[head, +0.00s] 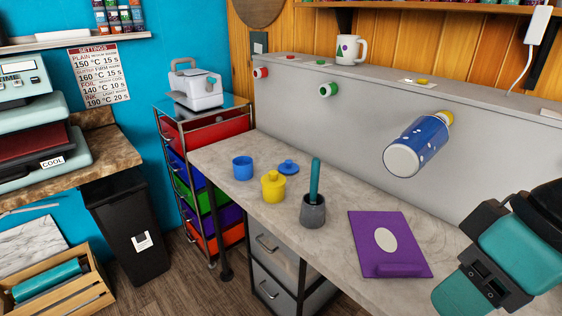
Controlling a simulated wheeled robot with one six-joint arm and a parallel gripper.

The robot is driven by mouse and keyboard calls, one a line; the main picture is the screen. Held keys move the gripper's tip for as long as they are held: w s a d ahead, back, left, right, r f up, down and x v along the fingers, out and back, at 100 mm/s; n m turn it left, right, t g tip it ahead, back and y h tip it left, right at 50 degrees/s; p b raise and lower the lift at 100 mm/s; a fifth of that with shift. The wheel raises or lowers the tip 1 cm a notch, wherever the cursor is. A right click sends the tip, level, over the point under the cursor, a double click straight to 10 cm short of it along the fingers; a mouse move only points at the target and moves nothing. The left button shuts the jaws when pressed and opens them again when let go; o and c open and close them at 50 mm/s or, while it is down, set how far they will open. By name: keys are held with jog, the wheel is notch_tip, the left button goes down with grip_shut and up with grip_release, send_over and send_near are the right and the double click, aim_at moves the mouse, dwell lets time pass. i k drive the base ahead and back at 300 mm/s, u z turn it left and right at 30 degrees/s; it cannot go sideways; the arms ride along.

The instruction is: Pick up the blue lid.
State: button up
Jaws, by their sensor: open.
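The blue lid (288,167) lies flat on the grey counter (225,149), with its small knob up. It is behind the yellow lidded jar (273,190) and to the right of the open blue pot (243,169), apart from both. Part of my arm shows at the lower right, far to the right of the lid and nearer the camera. My gripper's fingers are not in view.
A grey holder (313,212) with an upright teal stick stands right of the yellow jar. A purple board (388,243) lies further right. A blue bottle (419,143) juts from the grey back panel. Bare counter lies behind the lid.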

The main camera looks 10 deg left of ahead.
aim_at(288, 167)
jog(key=u, duration=0.5)
jog(key=k, duration=0.6)
jog(key=u, duration=1.3)
jog(key=i, duration=1.95)
jog(key=z, duration=1.05)
jog(key=i, duration=0.9)
jog(key=z, duration=0.95)
